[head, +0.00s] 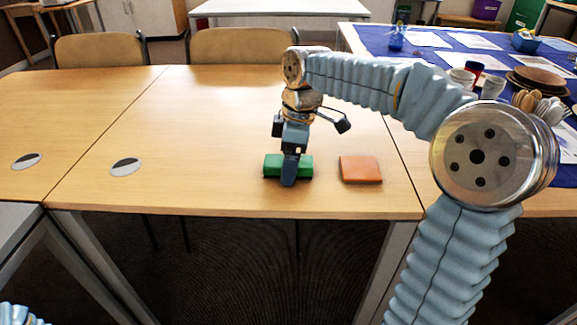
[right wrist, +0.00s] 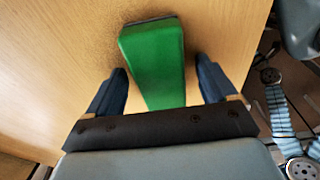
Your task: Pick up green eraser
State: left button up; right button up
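The green eraser (head: 304,166) lies on the wooden table near its front edge. My right gripper (head: 289,170) points down at it, and one finger hides the eraser's middle in the head view. In the right wrist view the green eraser (right wrist: 155,55) runs lengthwise between the two dark fingers of my right gripper (right wrist: 160,66). The fingers are apart, with a gap on each side of the eraser. The eraser's near end is hidden behind the gripper's body. My left gripper is out of view.
An orange block (head: 361,169) lies just right of the eraser. Round grommets (head: 126,167) sit in the wooden tabletop (head: 190,130) at left, which is otherwise clear. A blue-covered table with cups (head: 493,86), plates and wooden spoons stands at right. Chairs (head: 237,46) stand behind.

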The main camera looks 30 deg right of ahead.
jog(key=c, duration=1)
jog(key=shift+c, duration=0.2)
jog(key=shift+r, duration=0.5)
notch_tip(320, 180, up, 2)
jog(key=shift+r+p, duration=0.25)
jog(key=shift+p, duration=0.05)
jog(key=s+r, duration=0.1)
jog(key=r, duration=0.1)
jog(key=s+d+r, duration=0.1)
jog(key=s+r, duration=0.1)
jog(key=s+d+r, duration=0.1)
jog(key=r, duration=0.1)
jog(key=shift+s+d, duration=0.25)
jog(key=s+d+r, duration=0.3)
jog(key=s+d, duration=0.1)
jog(key=s, duration=0.3)
jog(key=shift+s+r, duration=0.25)
jog(key=shift+s, duration=0.15)
jog(key=shift+d, duration=0.1)
